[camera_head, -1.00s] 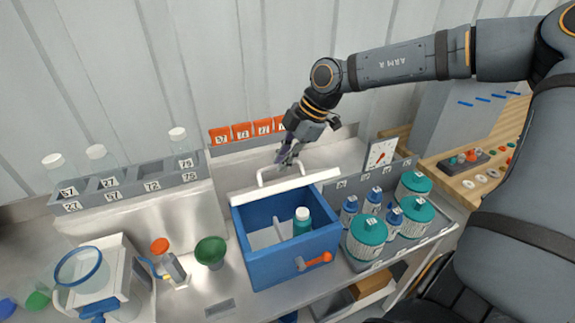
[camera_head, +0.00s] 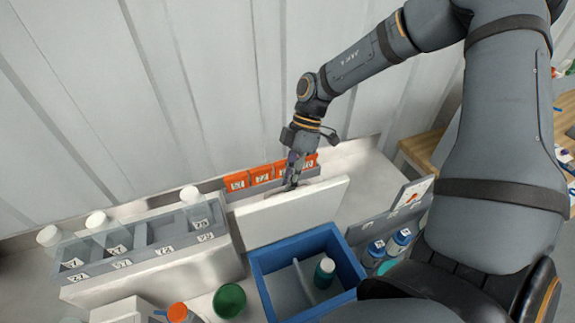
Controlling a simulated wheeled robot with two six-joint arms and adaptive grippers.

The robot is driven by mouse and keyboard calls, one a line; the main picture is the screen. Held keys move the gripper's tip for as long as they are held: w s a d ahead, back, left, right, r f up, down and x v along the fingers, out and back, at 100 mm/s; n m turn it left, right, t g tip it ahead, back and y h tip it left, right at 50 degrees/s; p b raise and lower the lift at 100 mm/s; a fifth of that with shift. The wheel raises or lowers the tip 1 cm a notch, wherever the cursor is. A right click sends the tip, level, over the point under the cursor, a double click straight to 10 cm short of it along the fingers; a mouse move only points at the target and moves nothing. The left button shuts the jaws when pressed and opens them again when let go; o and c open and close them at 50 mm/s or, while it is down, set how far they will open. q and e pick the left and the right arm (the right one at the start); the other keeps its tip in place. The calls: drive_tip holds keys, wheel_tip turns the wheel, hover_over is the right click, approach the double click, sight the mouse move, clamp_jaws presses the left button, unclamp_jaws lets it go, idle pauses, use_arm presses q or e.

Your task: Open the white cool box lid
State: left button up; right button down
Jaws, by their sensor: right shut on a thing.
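The blue cool box (camera_head: 262,277) stands with its top uncovered. Its white lid (camera_head: 290,215) stands raised behind the opening as a broad pale panel, its face towards me. My right gripper (camera_head: 292,182) is at the lid's upper edge, its fingers closed and partly hidden behind the panel. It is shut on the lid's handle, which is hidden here. Inside the box are a pale divider and a teal bottle with a white cap (camera_head: 326,268). My left gripper is out of view.
Orange labelled bins (camera_head: 262,174) stand behind the lid by the ribbed wall. A grey rack (camera_head: 155,238) with white-capped bottles is left. A green funnel or cup (camera_head: 229,299) is front left. Blue-capped bottles (camera_head: 398,240) stand right, beside a gauge panel (camera_head: 410,192).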

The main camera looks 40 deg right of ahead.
drive_tip(key=shift+f, duration=0.35)
drive_tip(key=shift+s, duration=0.1)
drive_tip(key=c, duration=1.5)
unclamp_jaws()
drive_tip(key=shift+o, duration=0.7)
drive_tip(key=shift+w+r, duration=0.1)
drive_tip(key=shift+w, duration=0.1)
